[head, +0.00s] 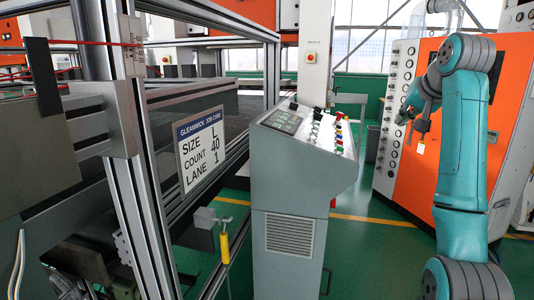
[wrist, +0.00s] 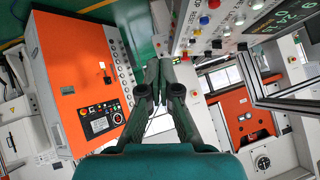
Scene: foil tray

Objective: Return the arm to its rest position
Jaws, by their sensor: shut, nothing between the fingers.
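My teal arm stands folded at the right of the head view, its upper joint raised and its end turned to the left. My gripper (head: 418,108) is at that end, up in the air in front of an orange and white cabinet (head: 409,155). In the wrist view my gripper (wrist: 159,68) has its two fingers drawn together, with nothing held between them. No foil tray can be made out in either view.
A grey control console (head: 290,190) with coloured buttons stands left of my arm. A job card (head: 201,148) reading size L, count 40, lane 1 hangs on the metal-framed machine (head: 128,190) at left. Green floor (head: 375,245) is open between console and arm.

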